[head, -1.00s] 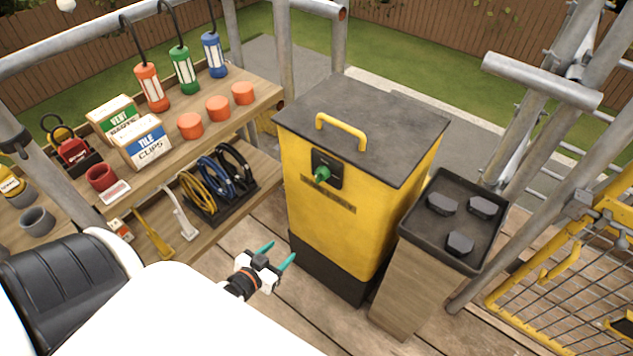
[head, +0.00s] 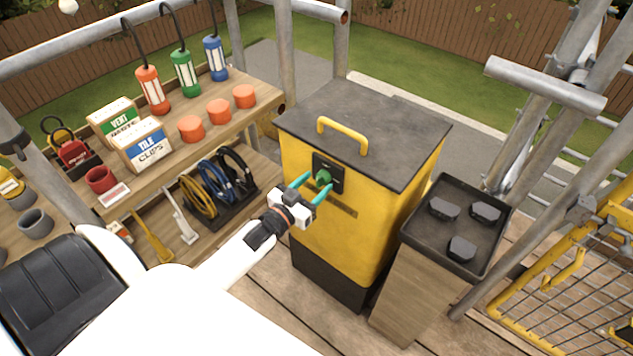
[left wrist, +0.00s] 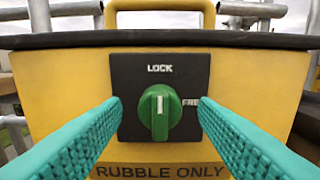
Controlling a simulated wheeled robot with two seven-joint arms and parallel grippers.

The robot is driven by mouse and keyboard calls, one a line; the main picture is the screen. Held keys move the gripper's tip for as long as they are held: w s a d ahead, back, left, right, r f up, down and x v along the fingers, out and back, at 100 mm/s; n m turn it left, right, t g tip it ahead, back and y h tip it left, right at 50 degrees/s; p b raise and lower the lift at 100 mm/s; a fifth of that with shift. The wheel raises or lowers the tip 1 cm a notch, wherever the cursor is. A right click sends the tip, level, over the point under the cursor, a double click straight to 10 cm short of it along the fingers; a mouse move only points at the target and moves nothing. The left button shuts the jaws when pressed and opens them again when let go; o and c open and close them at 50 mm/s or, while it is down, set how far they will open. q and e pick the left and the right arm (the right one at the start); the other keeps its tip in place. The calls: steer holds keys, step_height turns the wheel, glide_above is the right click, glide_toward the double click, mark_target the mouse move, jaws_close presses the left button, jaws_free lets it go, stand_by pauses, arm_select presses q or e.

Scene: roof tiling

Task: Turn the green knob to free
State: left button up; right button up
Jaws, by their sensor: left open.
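The green knob (left wrist: 160,118) sits on a black plate (left wrist: 190,72) on the front of a yellow box (head: 305,226). Its white mark points up to LOCK; FREE is printed to its right, partly covered by a finger. The knob also shows in the head view (head: 323,178). My left gripper (head: 316,184) is open, with its teal fingers in front of the knob, one on each side. In the left wrist view the fingers (left wrist: 160,122) are apart from the knob, with gaps on both sides. My right gripper is in neither view.
The box has a dark lid (head: 380,130) with a yellow handle (head: 343,134). A wooden stand with a black tray (head: 470,260) is at its right. Shelves (head: 235,120) with lamps, boxes and cable coils are at the left. Scaffold poles stand around.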

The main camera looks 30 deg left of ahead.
arm_select(q)
steer(key=shift+w, duration=0.65)
steer(key=shift+d, duration=0.1)
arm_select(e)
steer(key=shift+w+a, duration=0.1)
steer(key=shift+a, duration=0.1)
arm_select(q)
steer(key=c, duration=0.9)
steer(key=shift+c, duration=0.2)
